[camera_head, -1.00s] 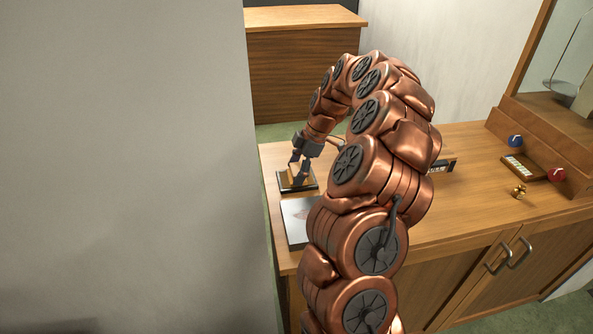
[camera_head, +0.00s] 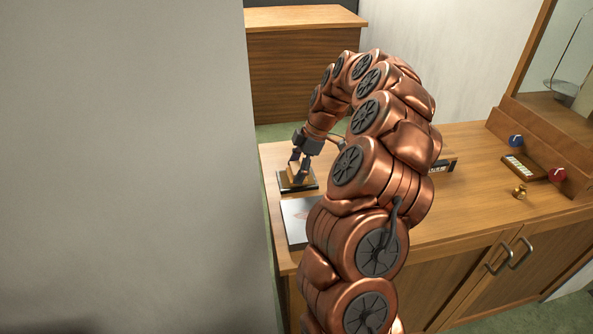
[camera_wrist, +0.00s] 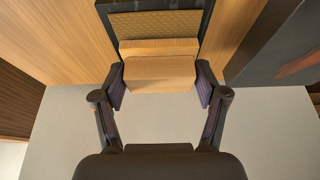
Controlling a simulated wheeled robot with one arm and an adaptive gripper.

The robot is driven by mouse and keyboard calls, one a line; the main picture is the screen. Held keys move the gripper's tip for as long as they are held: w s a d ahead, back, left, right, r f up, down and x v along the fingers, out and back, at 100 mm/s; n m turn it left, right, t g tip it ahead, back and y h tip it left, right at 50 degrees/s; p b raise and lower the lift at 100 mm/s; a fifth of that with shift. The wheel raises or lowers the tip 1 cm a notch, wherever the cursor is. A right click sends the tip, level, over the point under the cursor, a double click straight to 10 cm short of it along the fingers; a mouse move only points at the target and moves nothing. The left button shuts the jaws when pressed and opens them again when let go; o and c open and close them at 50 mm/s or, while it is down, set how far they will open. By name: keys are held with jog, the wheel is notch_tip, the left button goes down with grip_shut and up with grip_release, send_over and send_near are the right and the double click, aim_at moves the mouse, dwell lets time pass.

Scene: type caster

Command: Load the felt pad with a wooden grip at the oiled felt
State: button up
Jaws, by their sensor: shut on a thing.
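My gripper (camera_head: 298,168) is at the far left corner of the bench. In the wrist view my gripper (camera_wrist: 161,88) is shut on the felt pad's wooden grip (camera_wrist: 160,73), a pale block between both fingers. The pad's felt underside is hidden. The oiled felt (camera_wrist: 153,24) is a yellowish-brown textured surface in a dark-rimmed tray (camera_wrist: 207,18). The tray (camera_head: 284,187) also shows in the head view, under my gripper. The grip is over the tray's near part; whether the pad touches the felt I cannot tell.
A flat dark-edged plate (camera_head: 296,222) lies nearer on the bench (camera_head: 470,210), beside the tray. It also shows in the wrist view (camera_wrist: 275,45). A brass piece (camera_head: 520,192), a blue knob (camera_head: 515,141) and a red knob (camera_head: 557,174) are at the right. My arm hides the bench's middle.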

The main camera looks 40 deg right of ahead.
aim_at(297, 167)
jog(key=shift+r, duration=3.2)
